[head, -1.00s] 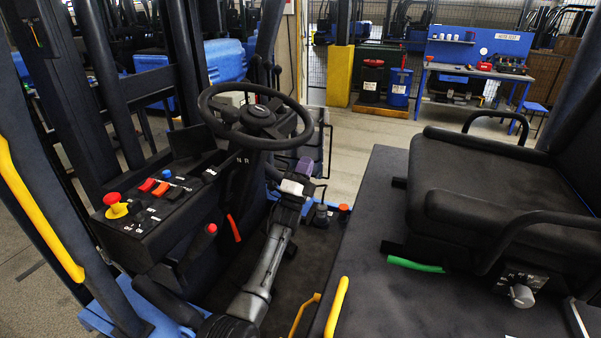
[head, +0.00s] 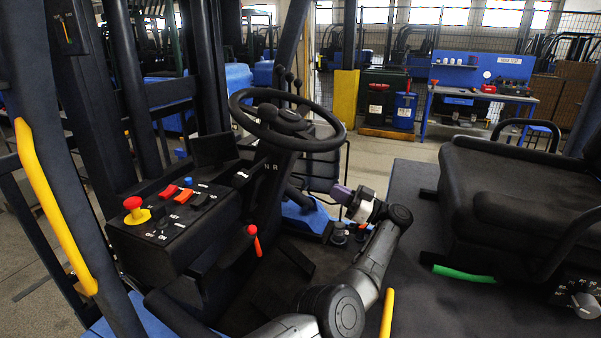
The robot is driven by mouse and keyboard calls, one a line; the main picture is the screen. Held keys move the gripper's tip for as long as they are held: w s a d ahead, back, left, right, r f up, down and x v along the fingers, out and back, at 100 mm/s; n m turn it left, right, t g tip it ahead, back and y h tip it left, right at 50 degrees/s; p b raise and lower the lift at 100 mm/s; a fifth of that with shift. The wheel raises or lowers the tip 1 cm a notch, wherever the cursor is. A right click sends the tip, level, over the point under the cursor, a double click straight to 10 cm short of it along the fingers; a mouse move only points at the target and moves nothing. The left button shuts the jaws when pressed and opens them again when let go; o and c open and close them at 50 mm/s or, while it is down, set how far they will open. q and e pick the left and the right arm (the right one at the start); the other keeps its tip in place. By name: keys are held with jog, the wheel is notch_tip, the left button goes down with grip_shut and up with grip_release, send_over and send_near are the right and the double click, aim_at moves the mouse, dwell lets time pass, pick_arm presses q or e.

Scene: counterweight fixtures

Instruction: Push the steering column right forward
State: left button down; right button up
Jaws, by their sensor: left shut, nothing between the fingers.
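The black steering column (head: 268,178) rises from the dark floor beside the control console and carries the black steering wheel (head: 245,103), which is tilted toward me. My left arm comes in from the bottom and reaches up to the right of the column. My left gripper (head: 318,193), behind a white and purple wrist part, points left toward the column, below the wheel. Its fingers are dark and small here; they are shut and empty. I cannot tell whether they touch the column. My right gripper is out of view.
The console (head: 175,215) with a red stop button (head: 133,203) stands left of the column. A red-handled lever (head: 254,238) is close to the column's foot. The black seat (head: 510,195) is at right. A yellow rail (head: 387,313) stands at the bottom.

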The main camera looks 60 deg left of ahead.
aim_at(288, 166)
pick_arm(q)
jog(key=x, duration=1.1)
jog(key=shift+s+a+r, duration=0.15)
jog(key=shift+s+a, duration=0.05)
jog(key=shift+a, duration=0.1)
jog(key=shift+s+a+r, duration=0.25)
jog(key=shift+s+a, duration=0.05)
jog(key=shift+a, duration=0.15)
